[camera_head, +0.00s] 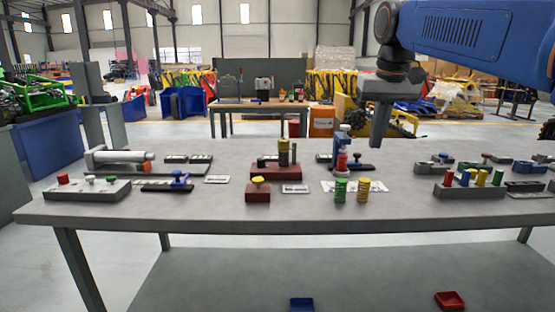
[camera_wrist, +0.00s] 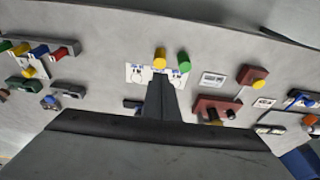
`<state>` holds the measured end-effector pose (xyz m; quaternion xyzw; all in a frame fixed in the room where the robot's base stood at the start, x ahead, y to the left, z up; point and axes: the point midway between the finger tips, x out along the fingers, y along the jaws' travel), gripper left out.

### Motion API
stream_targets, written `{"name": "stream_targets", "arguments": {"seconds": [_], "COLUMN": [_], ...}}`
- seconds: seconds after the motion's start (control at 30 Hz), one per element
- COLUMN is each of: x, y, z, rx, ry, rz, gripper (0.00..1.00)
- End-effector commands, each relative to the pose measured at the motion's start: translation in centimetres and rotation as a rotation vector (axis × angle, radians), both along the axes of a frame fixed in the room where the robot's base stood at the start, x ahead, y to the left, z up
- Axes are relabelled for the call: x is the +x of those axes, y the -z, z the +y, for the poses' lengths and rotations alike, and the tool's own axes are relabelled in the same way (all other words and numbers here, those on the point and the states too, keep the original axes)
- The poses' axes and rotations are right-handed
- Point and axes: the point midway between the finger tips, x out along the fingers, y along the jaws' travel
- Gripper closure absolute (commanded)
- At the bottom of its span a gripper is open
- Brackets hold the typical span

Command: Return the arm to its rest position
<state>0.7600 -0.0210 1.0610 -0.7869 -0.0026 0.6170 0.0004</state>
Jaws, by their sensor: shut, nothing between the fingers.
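My arm (camera_head: 460,35) is blue and reaches in from the upper right of the head view. My gripper (camera_head: 378,145) hangs down above the back part of the grey table (camera_head: 100,210), right of the middle. Its fingers are shut with nothing between them. In the wrist view my gripper (camera_wrist: 160,85) shows as a dark narrow shape pointing at the white card with the green and yellow cylinders. I cannot tell from these frames exactly how high the fingertips are above the table.
A green cylinder (camera_head: 341,190) and a yellow cylinder (camera_head: 363,190) stand near the front edge. A blue-and-red device (camera_head: 342,155) stands close left of my gripper. A rack with coloured pegs (camera_head: 468,188) is at right. A brown block with stacked discs (camera_head: 276,171) is at centre.

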Motion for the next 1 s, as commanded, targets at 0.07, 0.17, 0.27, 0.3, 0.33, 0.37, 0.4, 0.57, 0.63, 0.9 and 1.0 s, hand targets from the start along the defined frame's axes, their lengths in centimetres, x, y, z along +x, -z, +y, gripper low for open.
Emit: {"name": "stream_targets", "arguments": {"seconds": [0.07, 0.17, 0.27, 0.3, 0.33, 0.37, 0.4, 0.57, 0.63, 0.9, 1.0], "x": [-1.9, -4.5, -7.3, -8.4, -9.2, -10.1, -11.2, -15.7, -17.6, -24.3, -25.8], "y": [1.1, 3.2, 5.7, 6.8, 7.6, 8.4, 9.5, 14.4, 16.7, 25.6, 27.9], "z": [-0.5, -1.2, -1.9, -2.2, -2.3, -2.5, -2.7, -3.6, -3.8, -4.7, -4.8], "rx": [0.001, 0.002, 0.002, 0.002, 0.002, 0.003, 0.002, 0.002, 0.001, -0.003, -0.004], "ry": [0.001, 0.001, 0.0, 0.0, 0.0, 0.0, 0.0, -0.001, -0.001, 0.0, 0.001], "rz": [-0.011, -0.028, -0.045, -0.05, -0.056, -0.061, -0.068, -0.098, -0.109, -0.153, -0.164], "gripper": [1.0, 1.0, 1.0, 1.0, 1.0, 1.0, 1.0, 1.0, 1.0, 1.0, 1.0]}}
